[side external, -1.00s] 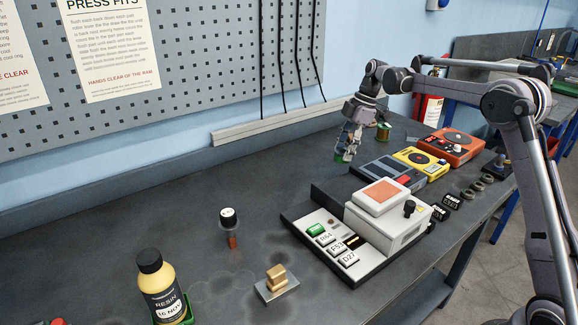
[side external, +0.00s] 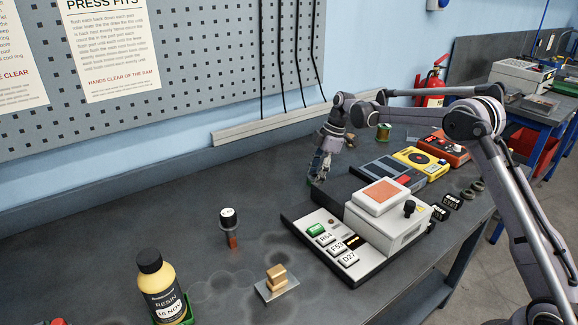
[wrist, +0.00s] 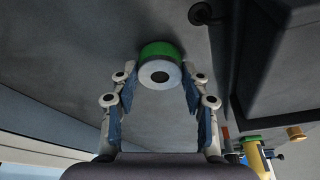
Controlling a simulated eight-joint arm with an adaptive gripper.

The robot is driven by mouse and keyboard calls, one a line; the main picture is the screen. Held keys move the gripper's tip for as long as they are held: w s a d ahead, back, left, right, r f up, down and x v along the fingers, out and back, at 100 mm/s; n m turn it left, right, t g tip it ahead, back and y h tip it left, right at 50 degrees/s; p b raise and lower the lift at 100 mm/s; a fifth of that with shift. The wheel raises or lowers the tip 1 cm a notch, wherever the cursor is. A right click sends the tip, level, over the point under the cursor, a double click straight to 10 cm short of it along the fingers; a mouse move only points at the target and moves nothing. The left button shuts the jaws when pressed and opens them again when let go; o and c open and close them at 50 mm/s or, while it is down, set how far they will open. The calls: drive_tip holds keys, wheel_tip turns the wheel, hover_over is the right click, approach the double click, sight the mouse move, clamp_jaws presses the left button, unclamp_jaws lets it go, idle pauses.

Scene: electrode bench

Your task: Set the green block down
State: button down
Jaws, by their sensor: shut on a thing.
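The green block (wrist: 160,48) is in the wrist view between my fingertips. I cannot tell whether the block touches the bench.
The machine (side external: 385,228) with its labelled panel stands just right of my gripper. The dark bench (side external: 255,185) left of my gripper is clear.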

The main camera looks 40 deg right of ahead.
drive_tip(key=shift+f, duration=0.1)
drive_tip(key=c, duration=0.7)
unclamp_jaws()
drive_tip(key=shift+o, duration=0.2)
drive_tip(key=v, duration=1.2)
drive_tip(key=x, duration=1.2)
drive_tip(key=shift+r, duration=0.8)
